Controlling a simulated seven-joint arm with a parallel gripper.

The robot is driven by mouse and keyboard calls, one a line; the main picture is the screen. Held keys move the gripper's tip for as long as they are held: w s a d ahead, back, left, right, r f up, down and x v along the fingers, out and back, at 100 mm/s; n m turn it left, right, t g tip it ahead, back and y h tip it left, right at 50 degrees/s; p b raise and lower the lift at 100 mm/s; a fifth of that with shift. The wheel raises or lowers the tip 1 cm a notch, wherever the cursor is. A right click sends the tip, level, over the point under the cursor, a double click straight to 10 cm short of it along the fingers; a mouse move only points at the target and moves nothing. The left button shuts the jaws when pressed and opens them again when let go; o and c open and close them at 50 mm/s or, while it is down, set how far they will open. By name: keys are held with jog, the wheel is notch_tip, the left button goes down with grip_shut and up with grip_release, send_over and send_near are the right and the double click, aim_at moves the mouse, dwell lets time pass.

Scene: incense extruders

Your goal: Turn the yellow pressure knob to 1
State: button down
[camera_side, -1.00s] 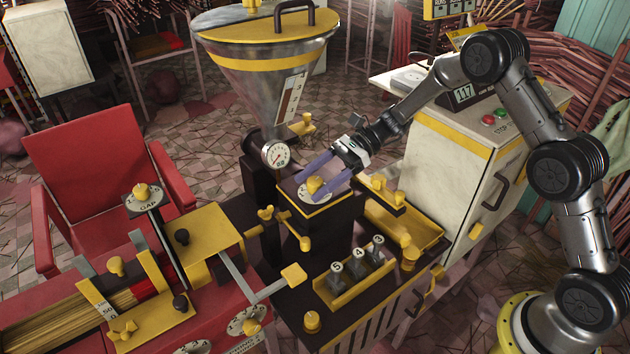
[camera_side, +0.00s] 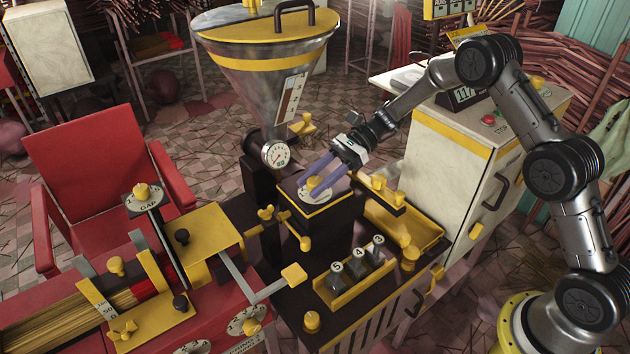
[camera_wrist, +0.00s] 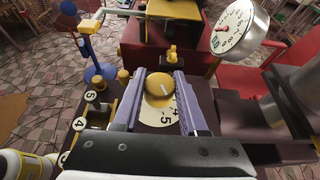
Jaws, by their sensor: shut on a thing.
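The yellow pressure knob (camera_side: 314,183) sits on a pale numbered dial on top of the dark block at the middle of the machine. In the wrist view the knob (camera_wrist: 159,86) shows a white pointer mark, and the dial (camera_wrist: 160,112) shows a 5 and a 4 near its lower edge. Its other numbers are hidden. My gripper (camera_side: 318,186) reaches down from the upper right, with its two purple fingers on either side of the knob. In the wrist view my gripper (camera_wrist: 160,92) is shut on the knob.
A round pressure gauge (camera_side: 276,154) stands just behind the block, below the metal hopper (camera_side: 268,85). A yellow tray (camera_side: 415,222) lies to the right. Numbered dies (camera_side: 358,256) stand in a yellow rack in front.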

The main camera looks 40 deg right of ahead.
jog(key=n+g, duration=0.4)
jog(key=shift+g+h, duration=0.3)
jog(key=shift+h, duration=0.1)
jog(key=shift+n+g+h, duration=1.2)
jog(key=shift+n+g, duration=0.8)
jog(key=shift+r+g, duration=0.1)
jog(key=shift+g, duration=0.2)
jog(key=shift+c, duration=2.2)
grip_release()
